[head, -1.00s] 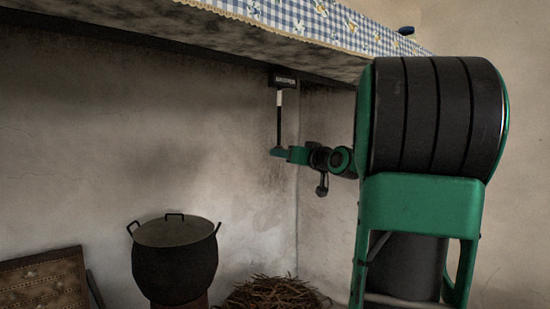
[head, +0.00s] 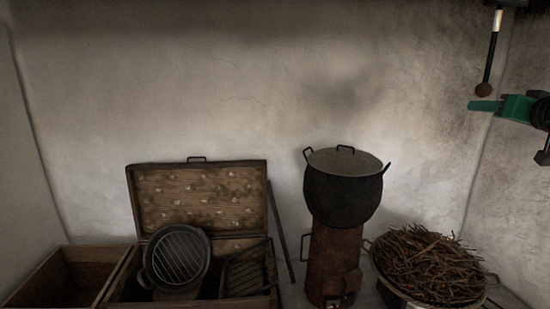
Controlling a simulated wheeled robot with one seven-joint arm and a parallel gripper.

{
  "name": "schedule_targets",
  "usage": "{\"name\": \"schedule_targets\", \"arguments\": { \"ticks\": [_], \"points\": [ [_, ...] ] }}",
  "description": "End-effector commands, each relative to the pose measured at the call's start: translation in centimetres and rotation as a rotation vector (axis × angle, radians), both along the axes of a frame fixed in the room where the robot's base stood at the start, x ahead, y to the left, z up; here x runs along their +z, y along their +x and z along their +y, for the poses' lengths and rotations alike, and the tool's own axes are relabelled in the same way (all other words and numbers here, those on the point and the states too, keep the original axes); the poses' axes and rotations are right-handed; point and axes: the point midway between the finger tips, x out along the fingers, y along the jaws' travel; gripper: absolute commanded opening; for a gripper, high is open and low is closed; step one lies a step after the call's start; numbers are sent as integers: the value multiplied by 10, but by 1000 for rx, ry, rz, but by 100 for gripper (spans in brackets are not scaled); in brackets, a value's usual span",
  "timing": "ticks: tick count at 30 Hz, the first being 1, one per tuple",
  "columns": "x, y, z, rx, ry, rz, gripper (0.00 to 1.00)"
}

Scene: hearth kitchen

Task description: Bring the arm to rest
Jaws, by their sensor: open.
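My gripper (head: 486,105) is at the right edge in the head view, green, reached out to the left in front of the corner of the walls. It is open, seen from the side, with nothing visible between its fingers. Its tip lies just below the round end of a hanging tool (head: 488,62), a dark rod with a white band. Whether the two touch, I cannot tell. The rest of my arm is cut off by the right edge.
The wall space left of my gripper is clear.

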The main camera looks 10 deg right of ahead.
Motion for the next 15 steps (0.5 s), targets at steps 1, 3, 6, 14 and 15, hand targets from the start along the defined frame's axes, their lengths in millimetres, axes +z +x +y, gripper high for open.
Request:
{"name": "schedule_targets", "arguments": {
  "ticks": [1, 3, 6, 14, 15],
  "points": [
    [-21, 0, 14, 9, 20, 64, 50],
    [-59, -4, 32, 13, 55, 178, 50],
    [-116, -22, 60, 14, 109, 360, 50],
    [-241, -111, 133, -2, 244, 823, 50],
    [-257, -129, 143, -7, 264, 893, 50]
  ]
}}
